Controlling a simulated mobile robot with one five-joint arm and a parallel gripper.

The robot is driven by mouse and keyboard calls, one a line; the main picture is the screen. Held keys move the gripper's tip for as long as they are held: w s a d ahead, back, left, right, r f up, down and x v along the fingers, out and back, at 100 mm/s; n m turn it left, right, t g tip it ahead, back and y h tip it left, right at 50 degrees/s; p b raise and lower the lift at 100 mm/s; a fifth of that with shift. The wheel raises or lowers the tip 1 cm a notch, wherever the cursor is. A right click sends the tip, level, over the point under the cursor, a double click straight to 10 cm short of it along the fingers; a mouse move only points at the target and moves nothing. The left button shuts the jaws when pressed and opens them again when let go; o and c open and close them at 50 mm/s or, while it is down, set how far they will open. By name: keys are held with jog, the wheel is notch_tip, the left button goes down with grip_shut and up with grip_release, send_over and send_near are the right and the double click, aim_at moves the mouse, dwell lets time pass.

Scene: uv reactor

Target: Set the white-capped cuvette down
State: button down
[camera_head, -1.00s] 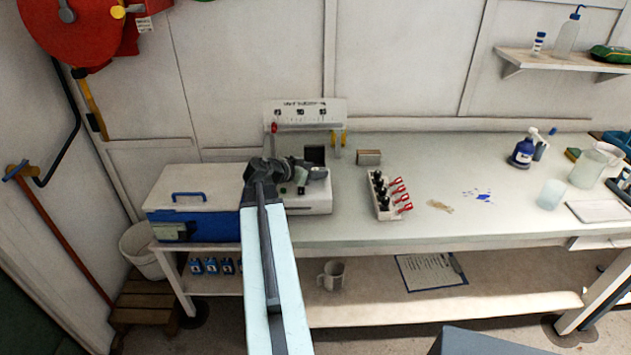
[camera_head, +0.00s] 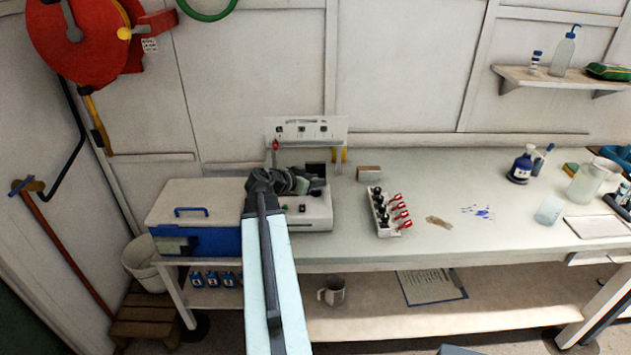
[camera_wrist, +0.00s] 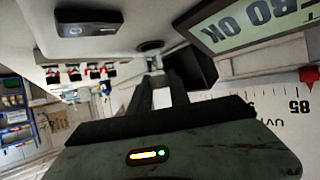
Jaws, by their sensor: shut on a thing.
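My gripper (camera_head: 316,185) is over the front part of the white bench instrument (camera_head: 312,217). In the wrist view my gripper (camera_wrist: 153,66) has its dark fingers close together, shut on a small pale piece, apparently the cuvette (camera_wrist: 153,62). The cap cannot be made out, and the head view hides the cuvette behind my wrist. A dark square opening (camera_wrist: 196,66) in the instrument lies just beside the fingertips. The instrument's display (camera_wrist: 245,25) reads "ZERO OK".
A white rack (camera_head: 382,223) with black-topped and red-topped items stands to the right. A blue cooler box (camera_head: 215,241) with a pale lid is at the left. The instrument's upright back panel (camera_head: 306,130) rises behind. The bench's middle front is mostly clear.

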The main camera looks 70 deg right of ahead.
notch_tip(320, 180, up, 8)
jog(key=p, duration=0.6)
jog(key=shift+f, duration=0.35)
